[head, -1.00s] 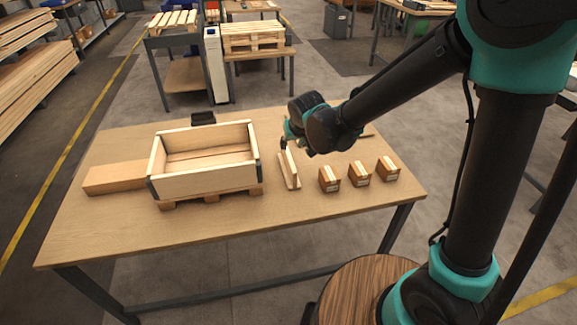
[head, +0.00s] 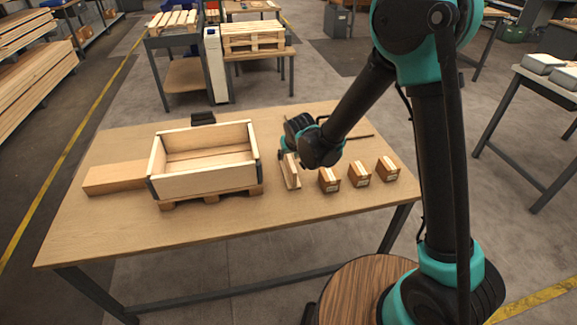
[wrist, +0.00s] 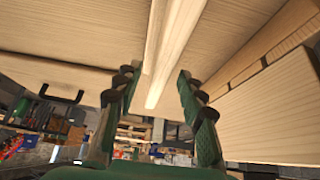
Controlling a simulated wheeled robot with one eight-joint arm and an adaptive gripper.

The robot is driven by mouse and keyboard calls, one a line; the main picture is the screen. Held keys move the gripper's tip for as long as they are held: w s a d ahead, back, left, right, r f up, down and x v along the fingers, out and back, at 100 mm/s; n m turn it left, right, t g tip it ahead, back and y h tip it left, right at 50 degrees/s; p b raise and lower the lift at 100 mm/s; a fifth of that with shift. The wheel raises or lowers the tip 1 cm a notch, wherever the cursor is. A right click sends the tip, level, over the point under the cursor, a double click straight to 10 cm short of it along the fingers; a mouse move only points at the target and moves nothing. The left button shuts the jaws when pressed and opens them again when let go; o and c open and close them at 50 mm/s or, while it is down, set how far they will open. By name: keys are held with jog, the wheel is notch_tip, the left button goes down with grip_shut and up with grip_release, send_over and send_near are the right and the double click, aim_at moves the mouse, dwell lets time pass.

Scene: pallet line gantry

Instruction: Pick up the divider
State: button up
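The divider (head: 291,171) is a pale wooden board standing on edge on the table, right of the open wooden crate (head: 204,183). In the wrist view the divider (wrist: 165,55) runs down as a long pale strip between the two fingers. My gripper (wrist: 160,72) is open, with one finger on each side of the divider and small gaps visible. In the head view my gripper (head: 282,154) is low at the divider's far end, partly hidden by my wrist. Whether a finger touches the divider cannot be told.
The crate sits on a small pallet (head: 205,198) close to the divider's left. Several small brown boxes (head: 329,180) stand to its right. A long wooden block (head: 114,178) lies left of the crate, and a dark object (head: 203,118) stands behind it. The table's front strip is clear.

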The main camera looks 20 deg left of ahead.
jog(key=shift+x, duration=1)
jog(key=shift+c, duration=0.4)
grip_shut()
